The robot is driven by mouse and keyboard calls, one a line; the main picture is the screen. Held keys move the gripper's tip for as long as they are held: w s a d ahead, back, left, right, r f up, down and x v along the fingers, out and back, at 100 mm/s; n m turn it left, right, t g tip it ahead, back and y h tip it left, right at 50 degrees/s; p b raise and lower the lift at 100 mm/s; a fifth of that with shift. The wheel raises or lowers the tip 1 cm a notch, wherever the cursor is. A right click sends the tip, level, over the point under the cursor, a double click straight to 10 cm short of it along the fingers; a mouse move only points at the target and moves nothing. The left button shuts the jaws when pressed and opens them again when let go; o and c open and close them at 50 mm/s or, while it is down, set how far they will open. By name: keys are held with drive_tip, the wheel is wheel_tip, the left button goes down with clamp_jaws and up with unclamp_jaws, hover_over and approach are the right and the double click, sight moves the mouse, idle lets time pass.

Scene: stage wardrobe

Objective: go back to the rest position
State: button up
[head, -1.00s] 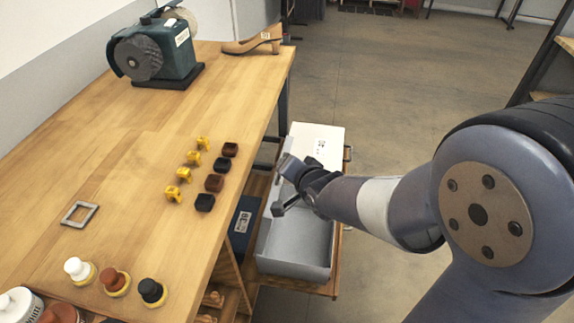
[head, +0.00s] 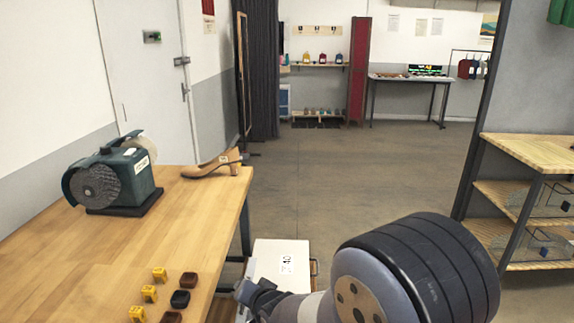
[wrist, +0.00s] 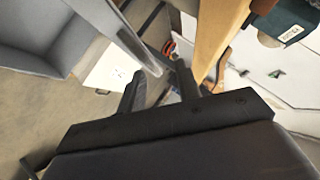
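My gripper (head: 256,296) shows at the bottom of the head view, beside the bench's right edge and in front of a white surface with a printed label (head: 283,262). My arm reaches in from the lower right. In the wrist view my gripper (wrist: 160,84) has its two dark fingers apart, with nothing held between them. A grey open box (wrist: 62,28) lies at the upper left of that view, apart from the fingers.
The wooden workbench (head: 215,205) fills the left, bearing a green grinder (head: 115,180), a tan heeled shoe (head: 213,165) and several small yellow and dark blocks. A shelf unit (head: 525,150) stands right. Open floor (head: 350,175) lies ahead.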

drive_tip(key=shift+x, duration=2.4)
drive_tip(key=shift+f, duration=0.15)
